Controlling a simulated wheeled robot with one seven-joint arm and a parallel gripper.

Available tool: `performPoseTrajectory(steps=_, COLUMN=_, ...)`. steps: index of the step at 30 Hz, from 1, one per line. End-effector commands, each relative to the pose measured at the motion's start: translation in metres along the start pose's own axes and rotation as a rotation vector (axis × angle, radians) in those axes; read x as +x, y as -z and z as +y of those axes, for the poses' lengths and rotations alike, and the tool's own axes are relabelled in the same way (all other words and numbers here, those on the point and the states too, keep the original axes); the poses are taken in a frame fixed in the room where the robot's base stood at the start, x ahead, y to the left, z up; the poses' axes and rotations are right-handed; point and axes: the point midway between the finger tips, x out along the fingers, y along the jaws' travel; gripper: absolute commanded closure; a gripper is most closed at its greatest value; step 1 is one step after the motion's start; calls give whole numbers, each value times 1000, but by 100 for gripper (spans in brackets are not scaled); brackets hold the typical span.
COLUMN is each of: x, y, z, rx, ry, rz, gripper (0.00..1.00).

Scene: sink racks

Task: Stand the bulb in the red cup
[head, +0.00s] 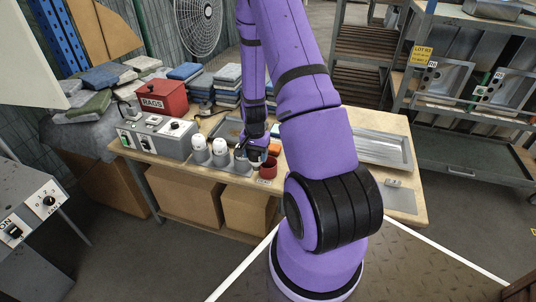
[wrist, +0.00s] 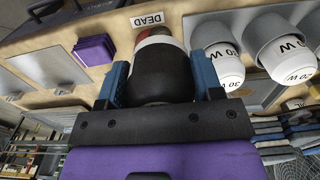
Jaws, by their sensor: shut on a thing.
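The red cup (head: 268,168) stands near the front edge of the bench, with a small white label in front of it. In the wrist view a red part of it (wrist: 139,38) shows behind the held thing, below the label DEAD (wrist: 148,19). My gripper (head: 256,150) is low beside the cup. Its blue fingers (wrist: 157,80) are shut on the bulb (wrist: 155,42), which shows a pale band and a dark rounded part. The bulb hides most of the cup, so I cannot tell whether it is inside or just above it.
A control box (head: 157,136), a red rags box (head: 163,97) and a metal sink tray (head: 384,150) are also on the bench.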

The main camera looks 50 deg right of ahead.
Motion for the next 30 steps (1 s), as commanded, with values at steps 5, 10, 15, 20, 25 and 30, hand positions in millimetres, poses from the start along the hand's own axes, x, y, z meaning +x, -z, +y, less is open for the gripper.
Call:
performPoseTrajectory(steps=5, x=4, y=36, z=14, rx=3, ry=1, rz=0, gripper=67)
performPoseTrajectory(steps=10, x=5, y=53, z=20, rx=1, ry=1, rz=0, gripper=67)
performPoseTrajectory(steps=15, x=6, y=62, z=23, rx=1, ry=1, rz=1, gripper=67)
performPoseTrajectory(steps=20, x=21, y=67, z=26, rx=-1, ry=-2, rz=-3, gripper=67)
performPoseTrajectory(steps=25, x=41, y=68, z=26, rx=-1, ry=-1, rz=-1, gripper=67)
performPoseTrajectory(steps=30, x=42, y=68, z=25, rx=-1, ry=0, rz=1, gripper=67)
